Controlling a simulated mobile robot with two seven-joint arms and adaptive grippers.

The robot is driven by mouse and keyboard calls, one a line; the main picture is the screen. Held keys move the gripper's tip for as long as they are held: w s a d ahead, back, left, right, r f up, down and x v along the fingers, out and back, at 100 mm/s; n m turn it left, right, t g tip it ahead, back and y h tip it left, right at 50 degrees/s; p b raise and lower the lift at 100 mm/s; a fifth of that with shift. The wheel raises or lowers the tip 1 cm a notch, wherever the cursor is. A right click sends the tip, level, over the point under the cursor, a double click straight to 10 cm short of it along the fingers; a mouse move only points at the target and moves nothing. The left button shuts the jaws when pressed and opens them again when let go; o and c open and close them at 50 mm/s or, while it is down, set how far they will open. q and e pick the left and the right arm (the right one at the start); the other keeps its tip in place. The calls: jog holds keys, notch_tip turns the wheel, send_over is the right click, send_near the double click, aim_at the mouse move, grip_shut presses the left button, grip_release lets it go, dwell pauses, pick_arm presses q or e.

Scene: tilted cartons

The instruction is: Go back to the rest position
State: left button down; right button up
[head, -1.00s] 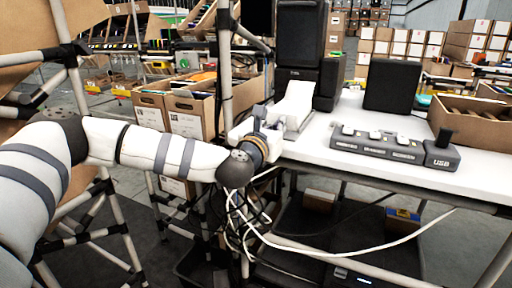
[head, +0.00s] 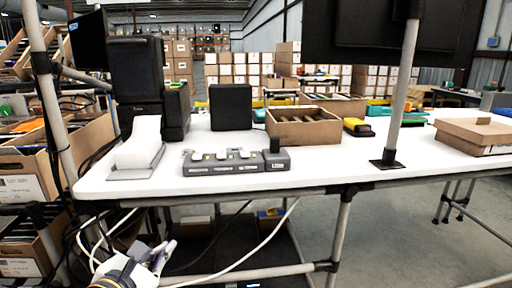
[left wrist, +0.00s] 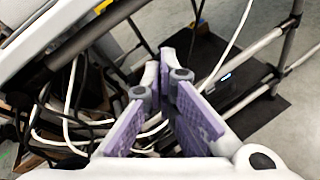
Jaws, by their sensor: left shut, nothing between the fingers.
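My left gripper (head: 160,252) is low in the head view, below the front edge of the white table (head: 400,160), at the left. In the left wrist view its two fingers with purple pads (left wrist: 167,68) come together at the tips. Nothing shows between them. Cables hang close behind the gripper. My right gripper is in neither view.
Table legs and rails (head: 338,235) frame the space underneath. Cartons (head: 22,190) stand at the left.

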pick_arm(q)
jog(key=s+d+f+m+g+h+p, duration=0.2)
jog(key=s+d+f+m+g, duration=0.25)
jog(key=s+f+m, duration=0.35)
jog(key=s+d+f+m+g+h+p, duration=0.1)
jog(key=s+d+f+m+g, duration=0.4)
jog(key=s, duration=0.6)
jog(key=s+a+f+m+g+y+p, duration=0.1)
jog(key=s+a+m+g+y+p, duration=0.1)
jog(key=s+m, duration=0.6)
jog(key=s+a+f+m+g+y+p, duration=0.1)
jog(key=s+a+m+g, duration=0.4)
jog(key=s, duration=1.2)
jog(key=a+m+y+p, duration=0.1)
jog(key=a+m, duration=0.1)
jog(key=m, duration=0.1)
jog(key=shift+a+f+m, duration=0.3)
jog(key=shift+f, duration=0.05)
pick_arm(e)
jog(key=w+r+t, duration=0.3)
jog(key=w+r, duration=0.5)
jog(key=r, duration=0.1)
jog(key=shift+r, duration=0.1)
